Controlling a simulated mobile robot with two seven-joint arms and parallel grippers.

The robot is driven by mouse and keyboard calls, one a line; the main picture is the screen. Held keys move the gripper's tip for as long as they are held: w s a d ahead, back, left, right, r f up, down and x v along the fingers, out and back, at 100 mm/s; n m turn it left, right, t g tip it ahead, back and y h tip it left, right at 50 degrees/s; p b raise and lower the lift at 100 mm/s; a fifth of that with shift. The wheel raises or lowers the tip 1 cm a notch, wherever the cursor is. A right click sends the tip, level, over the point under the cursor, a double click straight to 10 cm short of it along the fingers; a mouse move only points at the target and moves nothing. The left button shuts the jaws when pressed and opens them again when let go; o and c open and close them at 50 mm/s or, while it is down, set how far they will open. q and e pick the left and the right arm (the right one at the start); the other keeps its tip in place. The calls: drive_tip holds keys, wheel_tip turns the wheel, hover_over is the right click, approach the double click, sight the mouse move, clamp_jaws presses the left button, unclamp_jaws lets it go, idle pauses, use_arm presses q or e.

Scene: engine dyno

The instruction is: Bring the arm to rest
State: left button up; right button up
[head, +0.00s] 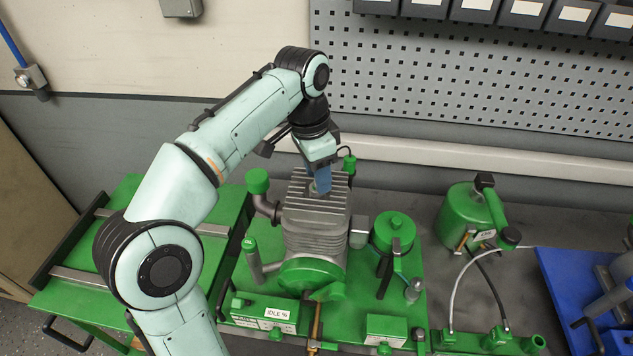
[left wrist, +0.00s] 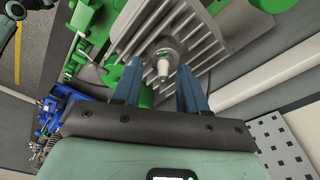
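My left arm reaches in from the left in the head view, bent at the elbow. Its left gripper (head: 322,184) points down over the top of the finned grey engine (head: 315,225). In the left wrist view my left gripper (left wrist: 158,88) has its two blue fingers apart, with a clear gap between them. A light metal spark plug (left wrist: 163,68) stands upright on the engine's finned top (left wrist: 190,40) and shows in that gap. The fingers do not visibly press on it. My right gripper is in neither view.
A green bench plate (head: 365,290) carries the engine, a green-lidded canister (head: 393,232) and a box labelled IDLE % (head: 275,312). A green fuel can (head: 465,220) stands to the right, by a blue tray (head: 570,290). A perforated panel (head: 470,85) backs the bench.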

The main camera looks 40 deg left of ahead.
use_arm(q)
drive_tip(key=o, duration=0.5)
drive_tip(key=shift+r, duration=0.1)
drive_tip(key=shift+r, duration=3)
